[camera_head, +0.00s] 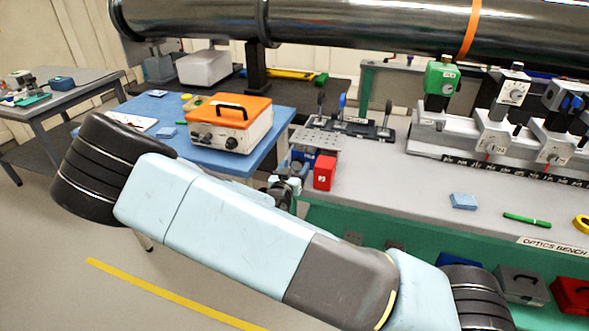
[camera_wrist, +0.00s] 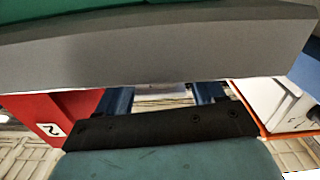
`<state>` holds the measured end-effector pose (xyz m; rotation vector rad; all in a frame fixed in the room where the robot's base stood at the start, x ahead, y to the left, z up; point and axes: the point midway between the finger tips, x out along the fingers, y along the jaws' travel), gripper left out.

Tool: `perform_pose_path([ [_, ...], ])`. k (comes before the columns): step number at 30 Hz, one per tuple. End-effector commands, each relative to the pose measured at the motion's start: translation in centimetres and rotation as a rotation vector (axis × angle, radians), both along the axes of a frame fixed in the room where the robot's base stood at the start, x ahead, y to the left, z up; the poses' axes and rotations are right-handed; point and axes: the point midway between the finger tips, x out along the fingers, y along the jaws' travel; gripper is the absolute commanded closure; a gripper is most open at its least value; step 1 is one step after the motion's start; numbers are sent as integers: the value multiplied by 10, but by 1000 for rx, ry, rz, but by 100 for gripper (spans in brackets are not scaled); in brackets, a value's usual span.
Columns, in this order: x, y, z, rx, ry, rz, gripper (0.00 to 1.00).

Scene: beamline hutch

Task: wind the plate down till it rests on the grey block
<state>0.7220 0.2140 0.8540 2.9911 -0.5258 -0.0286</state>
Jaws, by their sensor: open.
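The perforated grey plate (camera_head: 314,140) lies roughly level above the bench's left end in the head view. Blue parts (camera_head: 303,158) show under its front side, close to the red block. I cannot make out the grey block or the gap between it and the plate. My gripper (camera_head: 287,184) is open at the bench's front edge, below and in front of the plate, partly hidden by my arm. In the wrist view two blue uprights (camera_wrist: 117,101) show behind a dark bar. I see nothing held, and contact cannot be told.
A red block (camera_head: 324,172) stands right of my gripper; it also shows in the wrist view (camera_wrist: 62,112). An orange-topped box (camera_head: 229,122) stands on the blue table at left. The bench edge (camera_wrist: 160,48) lies close across the wrist view. A blue pad (camera_head: 463,201) lies right.

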Motion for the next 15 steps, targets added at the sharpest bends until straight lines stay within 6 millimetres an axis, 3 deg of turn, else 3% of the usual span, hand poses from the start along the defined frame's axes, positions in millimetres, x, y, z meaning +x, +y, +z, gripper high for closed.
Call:
perform_pose_path([
  [5, 0, 0, 0, 0, 0, 0, 32],
  [15, 0, 0, 0, 0, 0, 0, 64],
])
